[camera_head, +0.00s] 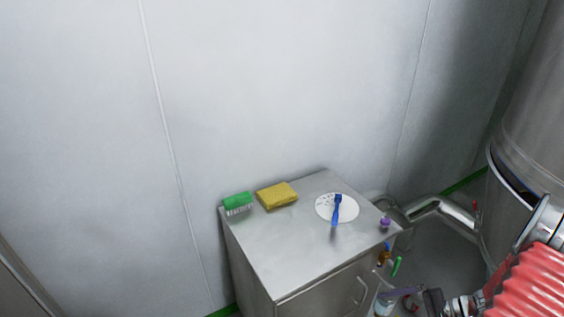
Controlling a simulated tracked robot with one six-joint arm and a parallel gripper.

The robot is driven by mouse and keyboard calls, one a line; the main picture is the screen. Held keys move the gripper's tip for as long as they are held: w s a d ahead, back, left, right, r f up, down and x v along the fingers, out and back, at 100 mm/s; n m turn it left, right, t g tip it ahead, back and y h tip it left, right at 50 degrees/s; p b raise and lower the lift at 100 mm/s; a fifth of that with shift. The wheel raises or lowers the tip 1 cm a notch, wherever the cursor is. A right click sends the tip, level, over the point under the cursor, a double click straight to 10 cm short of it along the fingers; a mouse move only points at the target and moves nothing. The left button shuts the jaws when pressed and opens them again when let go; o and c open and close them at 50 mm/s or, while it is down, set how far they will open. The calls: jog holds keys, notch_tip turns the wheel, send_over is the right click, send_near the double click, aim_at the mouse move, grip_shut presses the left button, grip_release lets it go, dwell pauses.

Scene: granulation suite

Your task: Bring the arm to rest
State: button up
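The red ribbed sleeve (535,285) at the lower right looks like part of my arm. It leads left to a metal joint and a dark end, which appears to be my gripper (432,301). This end is small and partly cut off by the bottom edge. I cannot tell whether its fingers are open or shut, or whether it holds anything. It shows to the right of the steel cabinet (285,250), near a cluster of small items.
On the cabinet top are a green brush (238,203), a yellow sponge (277,195), a white perforated disc (322,208) with a blue-handled tool (337,208), and a small purple item (385,224). Bottles (384,256) are beside the cabinet. A steel vessel (535,120) and pipe (445,208) stand right.

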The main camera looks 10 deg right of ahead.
jog(key=s+a+r+n+h, duration=0.1)
jog(key=a+r+n+h, duration=0.2)
jog(key=a+r, duration=0.5)
jog(key=s+a+r+n+h, duration=0.2)
jog(key=a+r+n+h, duration=0.2)
jog(key=r, duration=1)
jog(key=s+a+r+n+h, duration=0.2)
jog(key=a+r+n, duration=0.5)
jog(key=a+r, duration=0.5)
jog(key=shift+a+t+h, duration=0.2)
jog(key=shift+t+h, duration=0.2)
jog(key=shift+h, duration=0.3)
jog(key=shift+r, duration=0.1)
jog(key=shift+c, duration=0.3)
